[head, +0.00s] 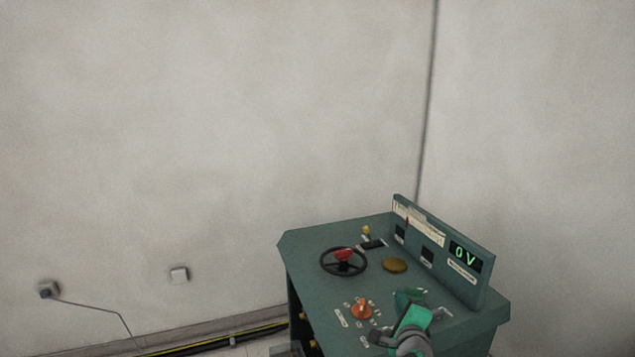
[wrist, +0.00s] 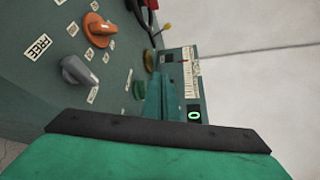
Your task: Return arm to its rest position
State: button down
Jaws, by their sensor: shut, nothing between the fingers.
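My gripper (head: 414,318) shows in the head view as a green and grey shape at the lower right, over the near right part of the green console (head: 315,245). In the wrist view my green gripper (wrist: 166,100) reaches up from the bottom behind a black bar. Its fingers are shut with nothing held. It appears above the panel; I cannot tell the exact gap. The rest of my arm is mostly out of view.
The console carries a black handwheel (head: 344,262), an orange knob (head: 361,310), a brass-coloured button (head: 395,265) and a raised back panel with a display (head: 465,256) reading 0 V. A grey knob (wrist: 80,70) shows in the wrist view. Bare walls stand behind.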

jog(key=shift+s+d+f+n, duration=0.2)
jog(key=shift+s+d+f, duration=0.2)
jog(key=shift+s, duration=0.2)
jog(key=shift+s+d+f+n, duration=0.2)
jog(key=shift+s+d+f, duration=0.05)
jog(key=shift+s+f, duration=0.3)
jog(key=s+d+f+n+h, duration=0.25)
jog(key=s+f+n, duration=0.35)
jog(key=s+f, duration=0.3)
jog(key=s+a+f+n+y, duration=0.1)
jog(key=s+a+f+n, duration=0.4)
jog(key=s, duration=0.5)
jog(key=s+a+f+n+y, duration=0.1)
jog(key=s+a+f+n, duration=0.35)
jog(key=s, duration=0.55)
jog(key=s+a+r+n, duration=0.1)
jog(key=s+a+n, duration=0.1)
jog(key=s+a, duration=0.3)
jog(key=s+a+r+n+y, duration=0.1)
jog(key=s+a, duration=0.4)
jog(key=s, duration=0.6)
jog(key=s+a+r+n+y, duration=0.1)
jog(key=s+a+n, duration=0.3)
jog(key=s+a, duration=0.2)
jog(key=s, duration=0.2)
jog(key=shift+s, duration=0.4)
